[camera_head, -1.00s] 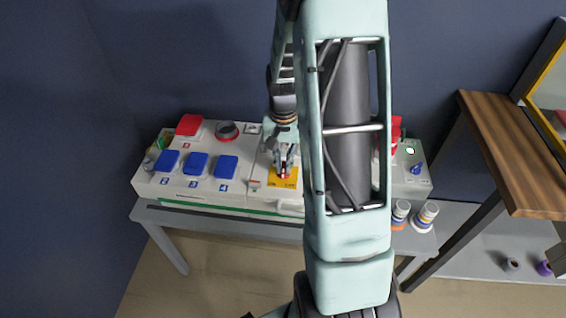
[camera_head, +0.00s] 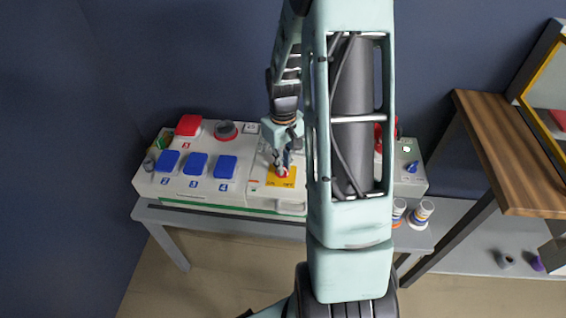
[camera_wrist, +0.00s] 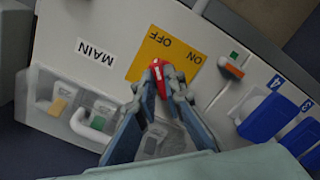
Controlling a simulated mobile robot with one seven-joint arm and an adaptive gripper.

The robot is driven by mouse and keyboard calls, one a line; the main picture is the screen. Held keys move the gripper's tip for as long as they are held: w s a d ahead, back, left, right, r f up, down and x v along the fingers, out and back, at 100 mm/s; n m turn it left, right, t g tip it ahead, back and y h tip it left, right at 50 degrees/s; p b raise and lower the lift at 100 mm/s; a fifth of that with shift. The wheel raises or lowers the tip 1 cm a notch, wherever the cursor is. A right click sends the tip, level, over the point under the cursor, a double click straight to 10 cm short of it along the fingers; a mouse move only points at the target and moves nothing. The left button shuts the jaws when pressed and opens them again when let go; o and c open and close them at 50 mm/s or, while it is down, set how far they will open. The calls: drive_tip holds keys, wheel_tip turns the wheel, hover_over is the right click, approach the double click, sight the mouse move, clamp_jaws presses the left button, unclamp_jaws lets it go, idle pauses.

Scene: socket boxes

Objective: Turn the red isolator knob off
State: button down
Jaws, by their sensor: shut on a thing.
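The red isolator knob (camera_wrist: 161,80) sits on a yellow plate (camera_wrist: 143,64) marked ON and OFF, beside the MAIN label, in the wrist view. My gripper (camera_wrist: 161,74) is closed around the knob, one fingertip on each side. A white mark shows on the knob's end near the OFF lettering; its exact setting is hard to tell. In the head view the knob (camera_head: 283,173) and yellow plate (camera_head: 287,183) lie at the right end of the white panel, with my gripper (camera_head: 282,168) reaching down onto it.
Blue covers (camera_head: 196,163) and a red cover (camera_head: 188,125) stand left on the panel. A grey box with a blue knob (camera_head: 413,166) stands right, partly behind my arm. Rolls (camera_head: 421,213) stand on the bench.

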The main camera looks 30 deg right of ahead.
idle(0.3)
drive_tip(key=c, duration=2)
unclamp_jaws()
drive_tip(key=shift+r, duration=0.1)
wheel_tip(320, 180, up, 12)
drive_tip(key=shift+f, duration=0.1)
